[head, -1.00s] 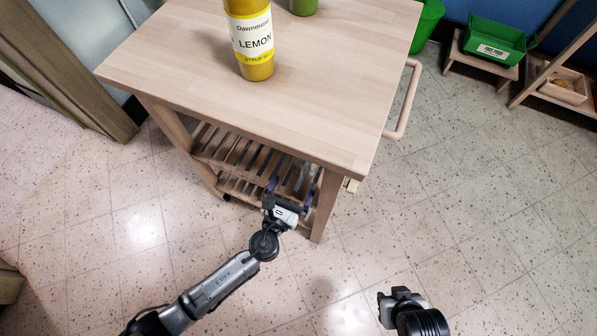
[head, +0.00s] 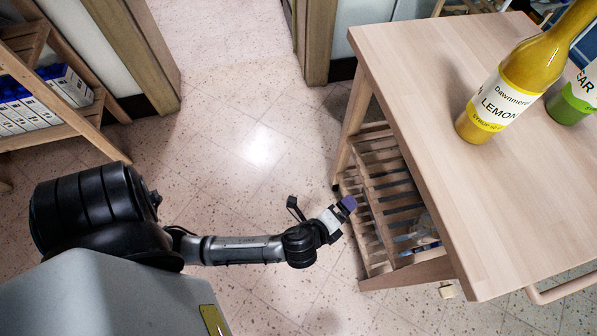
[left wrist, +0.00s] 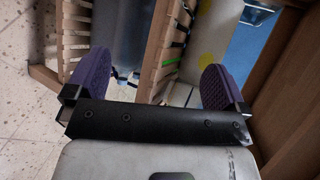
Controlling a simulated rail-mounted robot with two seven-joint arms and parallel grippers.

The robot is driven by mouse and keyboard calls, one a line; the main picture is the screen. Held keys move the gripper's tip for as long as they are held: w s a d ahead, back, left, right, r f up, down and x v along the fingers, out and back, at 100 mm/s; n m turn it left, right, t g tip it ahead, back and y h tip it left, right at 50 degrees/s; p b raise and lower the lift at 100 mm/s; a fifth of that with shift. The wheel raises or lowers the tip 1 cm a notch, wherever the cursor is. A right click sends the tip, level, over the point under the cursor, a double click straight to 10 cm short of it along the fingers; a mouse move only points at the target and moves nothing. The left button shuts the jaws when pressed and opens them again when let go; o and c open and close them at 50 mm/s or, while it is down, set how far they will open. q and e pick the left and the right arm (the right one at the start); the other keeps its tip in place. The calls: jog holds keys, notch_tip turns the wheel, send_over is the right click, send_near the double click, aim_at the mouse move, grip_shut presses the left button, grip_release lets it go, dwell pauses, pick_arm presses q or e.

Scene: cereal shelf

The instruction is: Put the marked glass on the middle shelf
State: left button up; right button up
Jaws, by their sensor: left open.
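My left gripper (head: 345,212) is beside the slatted lower shelves (head: 385,185) of a wooden trolley, below its top. In the left wrist view its two purple finger pads (left wrist: 155,80) are wide apart, with nothing held between them. Beyond the pads, a pale, rounded object with a yellow spot (left wrist: 206,62) stands by the slats, perhaps the marked glass. A grey, see-through object (left wrist: 122,32) is on the other side of a wooden rail. In the head view a bluish object (head: 422,246) shows partly inside the trolley. My right gripper is out of view.
A wooden rack (head: 50,135) with boxes is at the left. The speckled floor (head: 240,150) between is clear.

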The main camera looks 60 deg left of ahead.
pick_arm(q)
jog(key=s+a+n+g+h, duration=0.3)
jog(key=s+n+g, duration=0.5)
jog(key=s+n, duration=0.7)
jog(key=shift+s+a+g, duration=0.15)
jog(key=shift+s+g, duration=0.15)
jog(key=shift+s, duration=0.4)
jog(key=shift+f, duration=0.1)
